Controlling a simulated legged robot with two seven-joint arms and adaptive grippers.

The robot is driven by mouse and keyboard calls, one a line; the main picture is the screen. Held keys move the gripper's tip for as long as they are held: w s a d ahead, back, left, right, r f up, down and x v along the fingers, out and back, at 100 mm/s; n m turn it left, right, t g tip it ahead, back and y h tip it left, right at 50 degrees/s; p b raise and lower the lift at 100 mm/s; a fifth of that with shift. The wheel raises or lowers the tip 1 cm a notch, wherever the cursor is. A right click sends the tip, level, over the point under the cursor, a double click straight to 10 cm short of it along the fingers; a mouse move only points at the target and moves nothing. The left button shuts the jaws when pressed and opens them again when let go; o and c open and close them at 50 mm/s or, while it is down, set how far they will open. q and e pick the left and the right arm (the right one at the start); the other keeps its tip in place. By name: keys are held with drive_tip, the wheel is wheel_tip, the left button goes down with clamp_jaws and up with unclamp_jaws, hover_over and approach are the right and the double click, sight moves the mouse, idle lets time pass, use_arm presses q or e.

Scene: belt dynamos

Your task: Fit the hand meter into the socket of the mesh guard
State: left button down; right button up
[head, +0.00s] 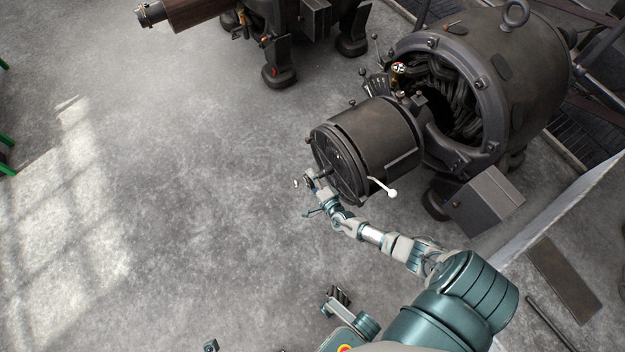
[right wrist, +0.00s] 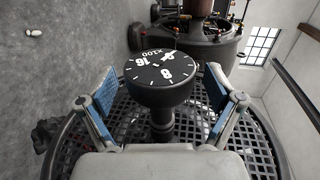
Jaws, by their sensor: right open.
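The hand meter (right wrist: 160,90) is a black round dial with white figures and "X100" on its face, on a dark stem. Its stem stands at the middle of the mesh guard (right wrist: 105,117), a dark round grille. How deep the stem sits in the socket is hidden. In the head view the mesh guard (head: 340,157) closes the near end of a dark drum. My right gripper (head: 307,183) is in front of that guard. In the right wrist view its blue-padded fingers (right wrist: 163,92) stand open on either side of the dial, with a gap on both sides.
A white-knobbed lever (head: 390,192) sticks out beside the drum, close to my right forearm. The large machine housing (head: 535,75) stands behind it, with a grey box (head: 485,202) at its foot. Another machine (head: 290,30) stands at the top. The floor to the left is clear.

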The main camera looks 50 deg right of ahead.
drive_tip(key=v, duration=1.2)
idle(0.4)
